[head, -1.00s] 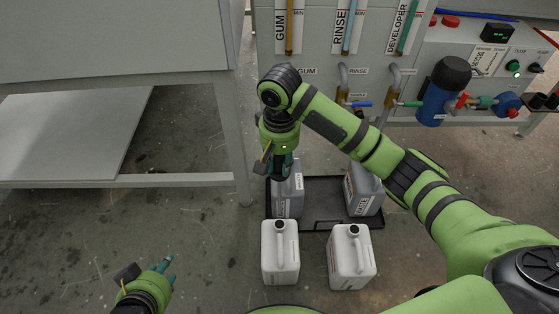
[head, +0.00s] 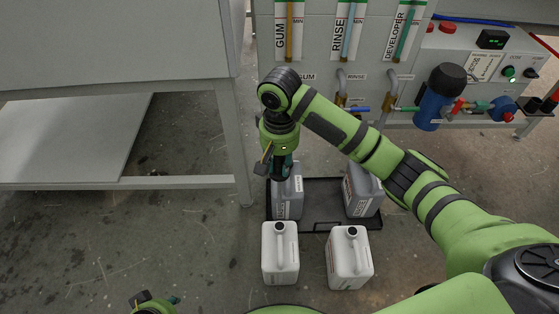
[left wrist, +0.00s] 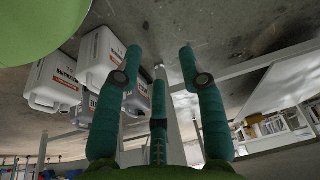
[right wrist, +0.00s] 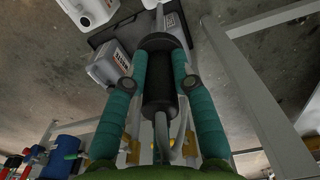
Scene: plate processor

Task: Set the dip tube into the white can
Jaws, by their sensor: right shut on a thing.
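My right gripper (head: 281,167) points down over the top of the back left grey can (head: 288,203). In the right wrist view its fingers are shut on the black cylindrical head of the dip tube (right wrist: 159,85), with a grey hose behind it. Two white cans stand in front on the floor, a left one (head: 281,262) and a right one (head: 350,262), each with a dark round opening on top. My left gripper (left wrist: 160,58) is open and empty, low at the left.
A black tray (head: 322,212) holds the grey cans; the other grey can (head: 362,192) stands at its right. A grey bench (head: 180,182) is at the left, its leg close to the tray. The machine panel (head: 330,75) with taps rises behind. Floor left of the white cans is clear.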

